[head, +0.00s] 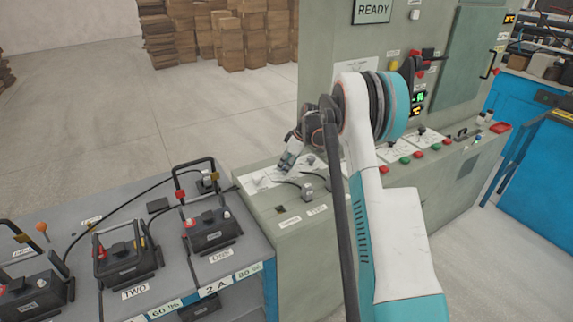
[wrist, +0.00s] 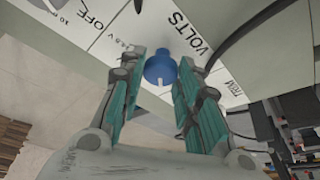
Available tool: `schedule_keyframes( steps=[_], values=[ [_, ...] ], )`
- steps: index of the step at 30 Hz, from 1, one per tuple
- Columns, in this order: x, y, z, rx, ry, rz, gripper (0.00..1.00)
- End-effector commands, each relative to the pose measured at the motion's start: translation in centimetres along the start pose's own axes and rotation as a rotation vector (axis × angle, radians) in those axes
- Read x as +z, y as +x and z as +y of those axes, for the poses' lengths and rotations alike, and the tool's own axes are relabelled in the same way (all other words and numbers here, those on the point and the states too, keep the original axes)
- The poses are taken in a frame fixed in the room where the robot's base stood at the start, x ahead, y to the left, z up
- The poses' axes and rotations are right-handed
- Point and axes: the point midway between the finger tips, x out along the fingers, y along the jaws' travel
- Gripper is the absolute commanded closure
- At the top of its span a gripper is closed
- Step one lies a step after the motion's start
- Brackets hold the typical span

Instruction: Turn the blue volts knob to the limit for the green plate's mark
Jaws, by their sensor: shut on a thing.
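The blue volts knob (wrist: 160,67) sits on a white panel plate (wrist: 112,45) beside the printed word VOLTS in the wrist view. A short white line shows on it, pointing toward my palm. My gripper (wrist: 161,78) has its teal fingers on either side of the knob, shut on it. In the head view my gripper (head: 287,163) reaches down to the sloped console top, and the knob is hidden there. Scale marks and OFF are printed beside the knob, partly cut off. Pale greenish labels (head: 165,308) are on the bench edge; I cannot tell which is the green plate.
A grey bench (head: 175,262) with several black battery units stands left of the console. A black cable runs across it. The console (head: 290,240) carries other knobs and red and green buttons. A READY sign (head: 373,11) is on the cabinet. Open floor lies behind.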

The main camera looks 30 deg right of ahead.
Motion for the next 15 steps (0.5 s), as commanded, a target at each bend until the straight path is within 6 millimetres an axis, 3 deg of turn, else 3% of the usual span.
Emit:
schedule_keyframes(
  steps=[15],
  values=[
    [0.0,-0.01,0.18,-0.073,-0.18,0.0,0.93]
  ],
)
